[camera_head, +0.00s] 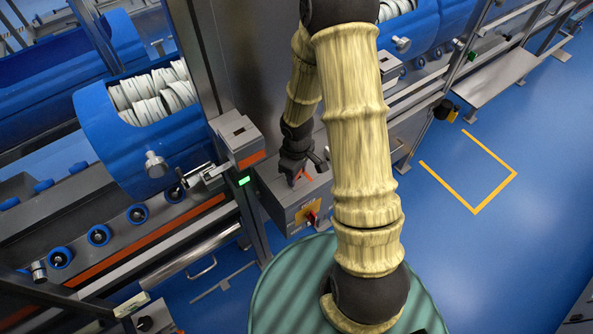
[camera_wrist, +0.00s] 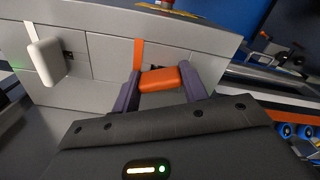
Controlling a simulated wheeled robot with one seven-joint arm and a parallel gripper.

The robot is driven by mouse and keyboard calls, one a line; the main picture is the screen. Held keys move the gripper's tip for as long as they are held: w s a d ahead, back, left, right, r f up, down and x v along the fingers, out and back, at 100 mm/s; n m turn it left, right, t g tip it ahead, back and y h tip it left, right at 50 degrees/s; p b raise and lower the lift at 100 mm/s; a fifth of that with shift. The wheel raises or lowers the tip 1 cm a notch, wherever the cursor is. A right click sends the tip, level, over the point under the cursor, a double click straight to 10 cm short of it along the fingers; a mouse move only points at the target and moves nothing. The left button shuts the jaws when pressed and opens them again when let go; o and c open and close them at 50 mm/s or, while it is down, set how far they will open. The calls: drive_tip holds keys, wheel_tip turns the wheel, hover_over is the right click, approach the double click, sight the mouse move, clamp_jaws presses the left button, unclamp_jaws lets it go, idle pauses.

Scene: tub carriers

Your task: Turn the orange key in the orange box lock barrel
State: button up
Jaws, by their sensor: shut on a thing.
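The orange key (camera_wrist: 163,80) sits between the two fingers of my gripper (camera_wrist: 166,92) in the wrist view. My gripper is shut on the key's orange head, right in front of the grey box face (camera_wrist: 105,52). An orange strip (camera_wrist: 138,54) runs up the box face just behind the key. The lock barrel is hidden behind the key and fingers, so I cannot tell how deep the key sits. In the head view my gripper (camera_head: 298,176) reaches down to the grey box (camera_head: 285,198), and a bit of orange shows beside it.
A white-headed key or tag (camera_wrist: 45,52) sticks out from the box face at left. A red knob on a yellow plate (camera_head: 308,213) is on the box's front. Blue tubs (camera_head: 150,150) and a roller rail (camera_head: 98,236) stand at left. Blue floor is open at right.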

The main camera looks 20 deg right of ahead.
drive_tip(key=n+p, duration=0.1)
drive_tip(key=n, duration=0.3)
drive_tip(key=n+p, duration=0.1)
drive_tip(key=n, duration=0.2)
drive_tip(key=shift+n, duration=0.7)
drive_tip(key=shift+p, duration=0.3)
drive_tip(key=n+p, duration=0.1)
drive_tip(key=n, duration=0.2)
drive_tip(key=shift+n, duration=0.7)
